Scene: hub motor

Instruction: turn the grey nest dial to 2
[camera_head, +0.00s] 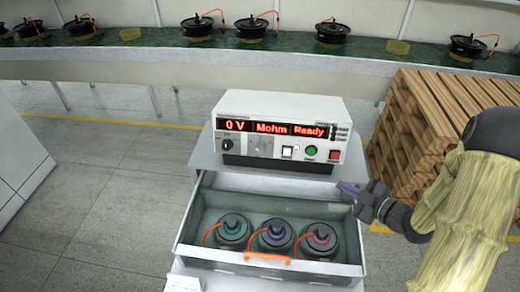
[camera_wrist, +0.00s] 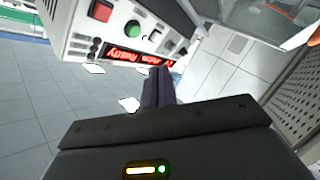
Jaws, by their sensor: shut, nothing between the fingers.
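The tester (camera_head: 280,132) is a white box with red displays reading "0 V", "Mohm" and "Ready". A grey dial (camera_head: 262,145) sits on its front panel, right of a black knob (camera_head: 226,144). The grey dial's setting is too small to read. In the wrist view the tester (camera_wrist: 82,38) appears upside down at the upper left. My gripper (camera_head: 345,188) is shut and empty, to the right of the panel and above the drawer's right rim. Its dark purple fingers also show in the wrist view (camera_wrist: 158,72). They appear apart from the dial.
A white button (camera_head: 287,150), green button (camera_head: 311,150) and red button (camera_head: 333,155) sit right of the dial. A wooden pallet stack (camera_head: 405,130) stands right. A conveyor (camera_head: 220,50) with motors runs behind.

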